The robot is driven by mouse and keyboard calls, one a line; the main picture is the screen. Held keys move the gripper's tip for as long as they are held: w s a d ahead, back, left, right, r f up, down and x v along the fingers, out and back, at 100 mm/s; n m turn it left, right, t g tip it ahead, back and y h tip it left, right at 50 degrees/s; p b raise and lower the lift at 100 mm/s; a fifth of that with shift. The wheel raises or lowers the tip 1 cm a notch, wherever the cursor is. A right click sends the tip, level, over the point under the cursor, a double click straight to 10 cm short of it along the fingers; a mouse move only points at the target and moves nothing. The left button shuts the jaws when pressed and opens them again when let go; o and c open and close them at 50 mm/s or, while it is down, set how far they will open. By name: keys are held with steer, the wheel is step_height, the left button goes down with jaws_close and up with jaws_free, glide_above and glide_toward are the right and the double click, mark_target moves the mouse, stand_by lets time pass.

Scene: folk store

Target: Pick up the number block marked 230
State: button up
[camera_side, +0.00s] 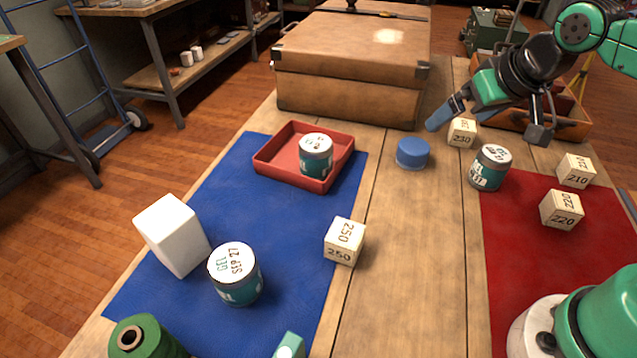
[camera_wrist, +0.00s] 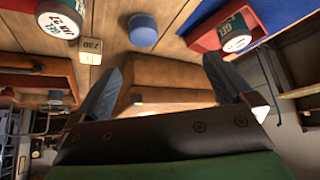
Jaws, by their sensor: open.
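The number block marked 230 (camera_side: 461,132) is a small cream cube on the bare wood near the back of the table. It also shows in the wrist view (camera_wrist: 90,50), at upper left. My gripper (camera_side: 486,122) is open and empty, above and around the block's area in the side view, with one finger to the left and one to the right. In the wrist view the fingers (camera_wrist: 163,78) are spread wide, and the block lies beyond the left finger, not between them. I cannot tell the exact height above it.
A blue lid (camera_side: 412,153) and a teal jar (camera_side: 490,167) stand close to the block. A large tan case (camera_side: 350,75) is behind left, a wooden tray (camera_side: 570,122) behind right. Blocks 210 (camera_side: 575,170), 220 (camera_side: 561,209) and 250 (camera_side: 344,241) lie nearer. A red tray (camera_side: 284,168) sits on the blue mat.

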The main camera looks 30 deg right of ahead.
steer(key=shift+s+a+f+n+t+y, duration=0.2)
steer(key=shift+s+a+f+n, duration=0.25)
steer(key=shift+a+f, duration=0.2)
steer(key=shift+s+a+f+n+t+y, duration=0.1)
steer(key=shift+s+a+f+n+y, duration=0.1)
steer(key=shift+s+a+f+n, duration=0.3)
steer(key=shift+w+f, duration=0.1)
steer(key=shift+w, duration=0.05)
